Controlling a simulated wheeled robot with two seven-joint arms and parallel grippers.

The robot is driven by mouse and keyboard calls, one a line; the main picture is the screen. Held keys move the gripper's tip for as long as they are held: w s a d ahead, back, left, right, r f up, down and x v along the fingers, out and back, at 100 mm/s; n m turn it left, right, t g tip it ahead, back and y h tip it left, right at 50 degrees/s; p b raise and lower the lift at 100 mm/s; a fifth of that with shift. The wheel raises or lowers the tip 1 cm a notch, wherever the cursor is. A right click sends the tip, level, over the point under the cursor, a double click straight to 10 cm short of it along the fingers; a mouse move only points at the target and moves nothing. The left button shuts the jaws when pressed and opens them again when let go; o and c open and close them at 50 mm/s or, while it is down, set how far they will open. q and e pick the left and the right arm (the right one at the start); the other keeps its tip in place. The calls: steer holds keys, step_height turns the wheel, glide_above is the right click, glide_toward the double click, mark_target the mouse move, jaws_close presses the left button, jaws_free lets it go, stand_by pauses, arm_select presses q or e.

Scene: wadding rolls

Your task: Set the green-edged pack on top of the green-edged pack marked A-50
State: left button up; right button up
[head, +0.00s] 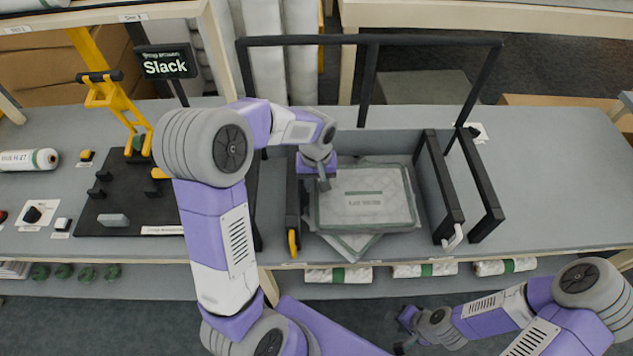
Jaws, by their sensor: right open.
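A flat whitish pack with a green edge (363,212) lies at the top of a stack between dark upright frames on the bench. Its printed label is too small to read. More packs (350,243) show under it, turned at an angle, their corners sticking out at the front. I cannot read an A-50 mark on any of them. My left gripper (323,184) points down at the top pack's back left edge; whether its jaws hold that edge is hidden. My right gripper (402,330) is open and empty, low in front of the bench.
Black frame posts (292,205) stand left of the stack, with black rails (440,190) on its right. A black board with a yellow lever device (110,200) and a "Slack" sign (166,63) are left. The bench's right part (560,180) is clear. Wrapped rolls (338,275) lie below the front edge.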

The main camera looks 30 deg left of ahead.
arm_select(q)
step_height(320, 180, up, 13)
steer(key=p, duration=0.3)
steer(key=shift+f+p, duration=0.15)
steer(key=shift+p, duration=0.15)
